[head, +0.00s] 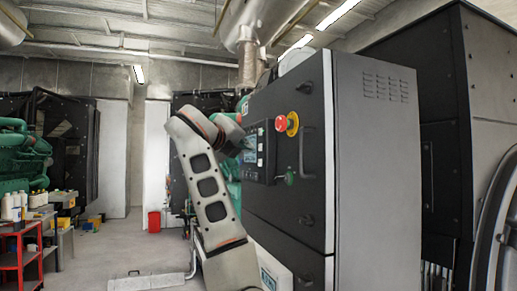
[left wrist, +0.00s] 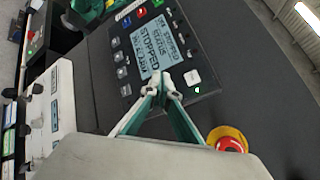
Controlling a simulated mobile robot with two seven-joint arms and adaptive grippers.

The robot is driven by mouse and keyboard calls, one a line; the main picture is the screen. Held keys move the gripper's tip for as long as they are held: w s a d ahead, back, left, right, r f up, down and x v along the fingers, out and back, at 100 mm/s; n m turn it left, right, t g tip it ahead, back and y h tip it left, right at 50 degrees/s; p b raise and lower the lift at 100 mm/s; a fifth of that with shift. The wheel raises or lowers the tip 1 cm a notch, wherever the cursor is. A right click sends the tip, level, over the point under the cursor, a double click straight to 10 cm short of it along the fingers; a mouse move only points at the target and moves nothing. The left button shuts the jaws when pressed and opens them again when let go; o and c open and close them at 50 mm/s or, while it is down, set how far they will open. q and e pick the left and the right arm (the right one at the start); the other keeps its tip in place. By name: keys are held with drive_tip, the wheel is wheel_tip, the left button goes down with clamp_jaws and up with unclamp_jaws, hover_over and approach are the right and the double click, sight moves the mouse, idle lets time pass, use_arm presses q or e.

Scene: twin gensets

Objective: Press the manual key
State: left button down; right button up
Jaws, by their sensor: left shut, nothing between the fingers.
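The control panel sits on the front of the dark cabinet, and its screen (head: 250,148) is partly behind my left arm in the head view. In the left wrist view the screen (left wrist: 152,45) reads STOPPED, tilted. A column of small dark keys (left wrist: 121,65) runs along its left side, and a pale key (left wrist: 192,78) with a small green light lies right of my fingertips. The key markings are too small to read, so I cannot tell which is the manual key. My left gripper (left wrist: 163,82) is shut and empty, its tips over the panel's lower edge; contact is unclear. My right gripper is out of view.
A red emergency stop (head: 288,123) on a yellow ring juts from the cabinet (head: 375,170) right of the panel; it also shows in the left wrist view (left wrist: 230,144). Cabinet door handles stick out. A red cart (head: 22,255) stands far left. The floor between is mostly clear.

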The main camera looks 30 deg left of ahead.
use_arm(q)
drive_tip(key=shift+w+d, duration=0.3)
drive_tip(key=shift+d, duration=0.05)
drive_tip(key=shift+w+d, duration=0.25)
drive_tip(key=shift+w, duration=0.1)
idle(0.9)
drive_tip(key=shift+s+a, duration=0.1)
drive_tip(key=shift+s, duration=0.05)
drive_tip(key=shift+s+a+b, duration=0.5)
drive_tip(key=shift+s, duration=0.05)
drive_tip(key=s+a+b, duration=0.2)
drive_tip(key=s+a, duration=0.2)
drive_tip(key=shift+s, duration=0.3)
idle(0.3)
drive_tip(key=shift+d, duration=0.1)
idle(0.7)
